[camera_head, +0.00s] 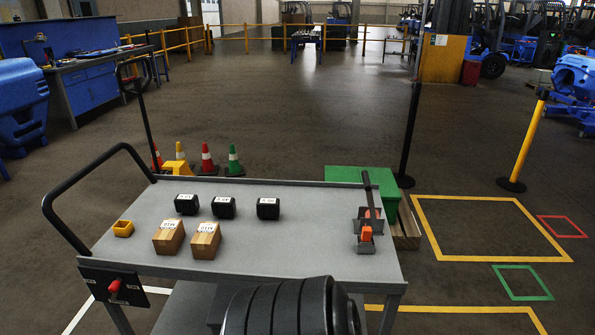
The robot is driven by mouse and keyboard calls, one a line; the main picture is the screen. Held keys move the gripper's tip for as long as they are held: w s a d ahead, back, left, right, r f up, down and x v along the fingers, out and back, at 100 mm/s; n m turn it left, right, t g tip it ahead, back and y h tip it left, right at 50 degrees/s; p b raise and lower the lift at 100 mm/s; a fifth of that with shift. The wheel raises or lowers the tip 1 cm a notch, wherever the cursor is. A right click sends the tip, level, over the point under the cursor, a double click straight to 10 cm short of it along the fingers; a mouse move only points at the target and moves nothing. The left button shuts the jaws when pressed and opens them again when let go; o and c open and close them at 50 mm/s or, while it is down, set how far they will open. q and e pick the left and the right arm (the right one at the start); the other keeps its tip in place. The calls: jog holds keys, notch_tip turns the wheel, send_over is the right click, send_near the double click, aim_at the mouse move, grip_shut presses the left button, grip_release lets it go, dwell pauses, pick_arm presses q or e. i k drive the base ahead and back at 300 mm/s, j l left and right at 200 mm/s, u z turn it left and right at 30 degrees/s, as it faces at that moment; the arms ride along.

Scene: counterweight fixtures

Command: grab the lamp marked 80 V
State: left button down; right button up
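I cannot make out any lamp marked 80 V. Three small black blocks with white labels stand apart in a row on the grey cart top (290,252): a left one (186,205), a middle one (224,208) and a right one (268,209). Two wooden blocks with white labels, a left one (168,238) and a right one (205,241), stand in front of them. The lettering is too small to read surely. Neither of my grippers is in view.
A large black ribbed object (290,308) covers the front edge. Cones (207,160) and a green box (385,185) stand behind.

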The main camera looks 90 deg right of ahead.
aim_at(268, 208)
jog(key=z, duration=2.55)
jog(key=j+z, duration=0.15)
jog(key=z, duration=0.3)
jog(key=i+j+z, duration=0.1)
jog(key=z, duration=0.35)
jog(key=j+z, duration=0.2)
jog(key=z, duration=0.3)
